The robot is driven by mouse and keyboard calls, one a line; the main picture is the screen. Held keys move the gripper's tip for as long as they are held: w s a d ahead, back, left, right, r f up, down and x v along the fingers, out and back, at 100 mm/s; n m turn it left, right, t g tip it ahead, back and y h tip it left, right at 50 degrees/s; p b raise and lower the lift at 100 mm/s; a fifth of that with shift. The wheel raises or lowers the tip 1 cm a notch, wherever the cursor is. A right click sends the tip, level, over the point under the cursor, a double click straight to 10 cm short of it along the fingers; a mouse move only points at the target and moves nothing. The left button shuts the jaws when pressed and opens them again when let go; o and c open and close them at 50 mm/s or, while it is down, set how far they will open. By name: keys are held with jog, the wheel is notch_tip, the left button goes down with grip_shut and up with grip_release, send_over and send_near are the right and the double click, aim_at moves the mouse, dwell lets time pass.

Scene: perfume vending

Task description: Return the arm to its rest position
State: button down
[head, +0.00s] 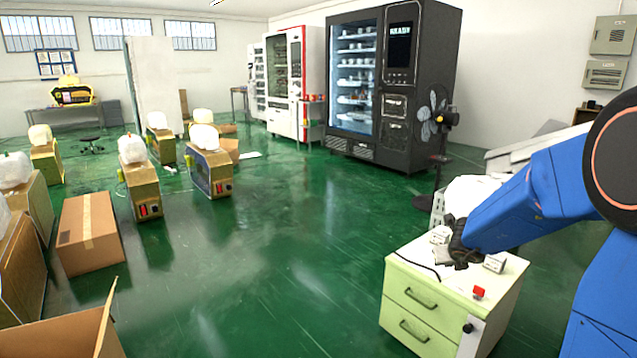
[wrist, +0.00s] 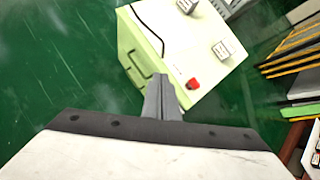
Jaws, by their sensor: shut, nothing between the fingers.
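My blue arm (head: 530,205) reaches in from the right side of the head view, bent downward toward a pale green cabinet. My gripper (head: 452,258) is dark and hangs over the cabinet's white top in that view. In the wrist view my gripper (wrist: 163,97) has its fingers together with nothing between them. The cabinet (head: 410,300) has two drawers with dark handles; it also shows in the wrist view (wrist: 135,50). How high the fingers are above its top I cannot tell.
On the cabinet top are a red button (head: 478,292) and small white boxes (head: 494,263). A black fan (head: 436,115) stands behind it. A black vending machine (head: 385,85) is farther back. Cardboard boxes (head: 88,235) are at left. The green floor between is clear.

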jog(key=s+a+r+n+t+y, duration=0.2)
jog(key=s+a+r+n+y, duration=0.25)
jog(key=a+r+n, duration=0.55)
jog(key=s+a+r+n+y, duration=0.2)
jog(key=s+a+r+n, duration=0.2)
jog(key=s+a+n, duration=0.45)
jog(key=s+f+n+g, duration=0.2)
jog(key=s+n+g, duration=0.1)
jog(key=s+n, duration=1)
jog(key=s+d+f+n+g+h, duration=0.1)
jog(key=s+d+f+n+h, duration=0.1)
jog(key=s, duration=0.5)
jog(key=s+d+f+n+g+h, duration=0.1)
jog(key=s+d, duration=0.3)
jog(key=s, duration=0.4)
jog(key=shift+d+f+n+g+h, duration=0.2)
jog(key=shift+f+n+g+h, duration=0.15)
jog(key=shift+n, duration=0.5)
jog(key=shift+s, duration=0.1)
